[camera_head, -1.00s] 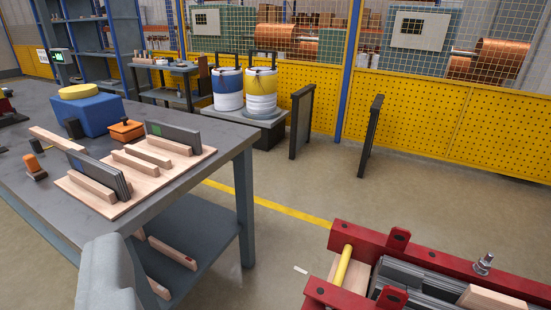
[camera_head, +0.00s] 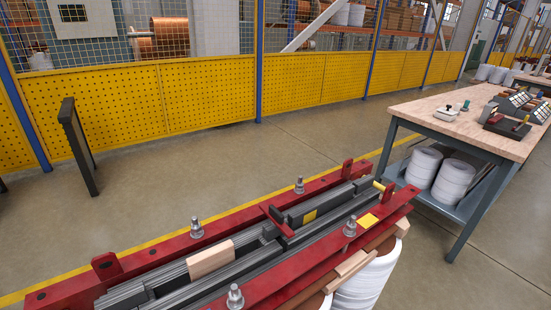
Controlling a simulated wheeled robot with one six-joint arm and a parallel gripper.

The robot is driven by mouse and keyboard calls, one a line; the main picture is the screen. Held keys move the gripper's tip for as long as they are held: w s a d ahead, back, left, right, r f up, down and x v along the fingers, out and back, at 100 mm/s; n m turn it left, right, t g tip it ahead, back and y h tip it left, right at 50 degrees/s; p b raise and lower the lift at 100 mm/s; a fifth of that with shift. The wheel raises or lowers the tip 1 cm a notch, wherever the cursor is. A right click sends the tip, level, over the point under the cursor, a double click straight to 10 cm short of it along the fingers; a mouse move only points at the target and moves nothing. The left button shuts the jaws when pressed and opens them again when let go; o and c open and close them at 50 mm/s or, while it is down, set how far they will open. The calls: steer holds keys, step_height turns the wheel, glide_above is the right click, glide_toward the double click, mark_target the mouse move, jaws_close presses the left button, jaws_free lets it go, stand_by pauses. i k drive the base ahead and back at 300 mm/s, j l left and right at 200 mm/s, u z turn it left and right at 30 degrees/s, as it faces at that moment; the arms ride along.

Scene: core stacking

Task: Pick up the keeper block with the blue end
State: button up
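No keeper block with a blue end shows in the head camera view. A plain pale wooden block (camera_head: 210,259) lies on the dark laminated core (camera_head: 258,255) inside the red clamp frame (camera_head: 105,266); no blue shows on it. My gripper is not in view, so I cannot see its fingers or whether it holds anything.
A table (camera_head: 431,111) with small tools and dark trays stands at the right, with white drums (camera_head: 455,181) on its lower shelf. A yellow perforated fence (camera_head: 295,85) runs along the back. A dark post (camera_head: 76,145) stands at left. Open floor lies between frame and fence.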

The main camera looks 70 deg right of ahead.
mark_target(201, 264)
steer(key=z, duration=1.05)
steer(key=k+l, duration=0.1)
steer(key=k, duration=0.35)
